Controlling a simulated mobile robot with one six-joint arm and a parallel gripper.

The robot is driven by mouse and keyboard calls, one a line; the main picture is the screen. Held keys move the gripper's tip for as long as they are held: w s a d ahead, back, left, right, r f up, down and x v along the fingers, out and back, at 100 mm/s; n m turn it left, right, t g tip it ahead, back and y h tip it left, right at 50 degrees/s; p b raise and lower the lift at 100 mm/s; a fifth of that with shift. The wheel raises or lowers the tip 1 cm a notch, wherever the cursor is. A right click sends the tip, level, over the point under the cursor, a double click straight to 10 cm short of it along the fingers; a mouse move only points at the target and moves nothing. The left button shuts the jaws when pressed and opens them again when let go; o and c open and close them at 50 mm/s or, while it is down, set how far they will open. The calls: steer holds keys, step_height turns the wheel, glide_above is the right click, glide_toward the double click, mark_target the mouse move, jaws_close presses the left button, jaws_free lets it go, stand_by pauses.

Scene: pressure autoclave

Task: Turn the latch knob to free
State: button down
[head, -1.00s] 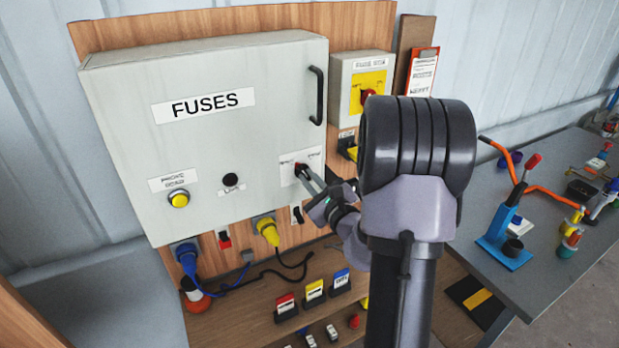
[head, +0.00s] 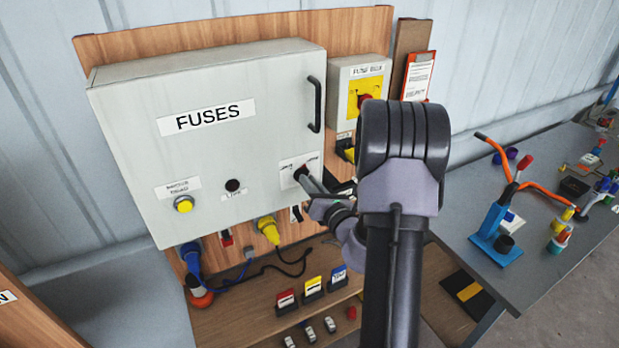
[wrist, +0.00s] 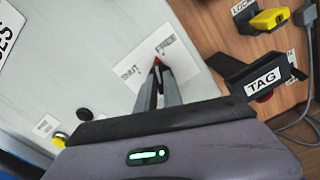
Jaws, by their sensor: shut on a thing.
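The grey fuse cabinet (head: 215,130) carries a white latch label (head: 312,160) at the lower right of its door. In the wrist view the label (wrist: 143,66) reads SHUT on the left and FREE on the right. The latch knob (wrist: 157,60) shows only as a small red part at the fingertips, between the two words. My gripper (wrist: 157,70) is shut on it, with both fingers reaching onto the label. In the head view my gripper (head: 302,176) meets the door at the label. The fingers hide most of the knob, so I cannot tell which word it points to.
A yellow button (head: 183,204) and a black knob (head: 232,185) sit left on the door. A black handle (head: 315,104) is above the latch. A box with a red switch (head: 366,101) is to the right. Blue and yellow plugs (head: 267,230) hang below.

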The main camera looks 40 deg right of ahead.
steer(key=shift+d+m+p, duration=0.1)
steer(key=shift+m+p, duration=1.05)
steer(key=shift+m, duration=1.05)
steer(key=c, duration=1.5)
jaws_free()
